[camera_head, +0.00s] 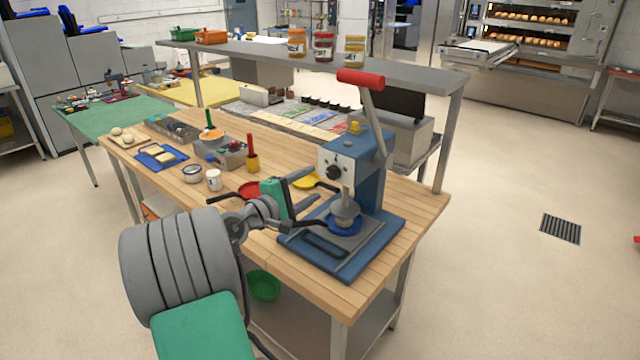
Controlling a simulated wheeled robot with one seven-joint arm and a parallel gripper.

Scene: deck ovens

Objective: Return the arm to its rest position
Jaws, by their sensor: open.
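My arm reaches in from the lower left over the wooden worktable (385,262), its large grey links in front and a green part near the wrist. My gripper (331,205) is at the arm's far end, its dark fingers spread apart and nothing visible between them. It is just left of the blue press (370,165). I cannot tell whether the fingers touch the press.
A red pan (250,189), a yellow plate (306,182), a white cup (214,180) and a blue tray (163,156) lie on the table. A shelf with jars (323,46) runs behind. A green bowl (263,286) is below the tabletop.

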